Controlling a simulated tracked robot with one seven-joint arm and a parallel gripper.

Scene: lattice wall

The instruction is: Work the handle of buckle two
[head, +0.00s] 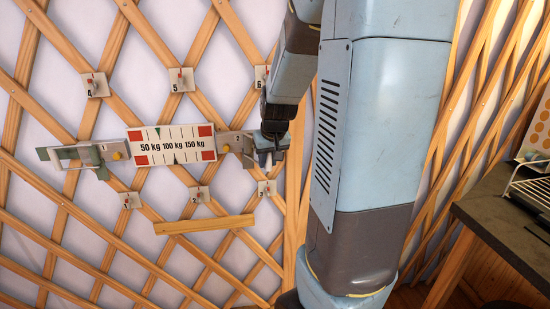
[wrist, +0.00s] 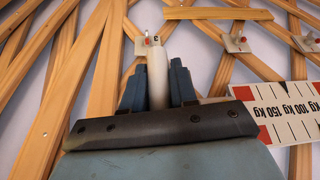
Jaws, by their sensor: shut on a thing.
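Buckle two (head: 236,143), a grey plate with a small yellow knob, sits at the right end of the scale board on the lattice wall. My gripper (head: 266,150) is at its right side and covers part of it. In the wrist view, the two dark blue fingers of my gripper (wrist: 158,88) are shut on a pale rounded bar, the handle (wrist: 157,70). Most of the handle's far end and its joint to the buckle are hidden. The other buckle (head: 75,156), with a pale wire-like handle and greenish plates, is at the board's left end.
The scale board (head: 172,145) is white with red corners and kilogram marks. Numbered plates with red pins, such as plate five (head: 181,79) and plate three (head: 266,189), hang above and below. A wooden bar (head: 204,225) is lower. A dark table (head: 500,215) stands right.

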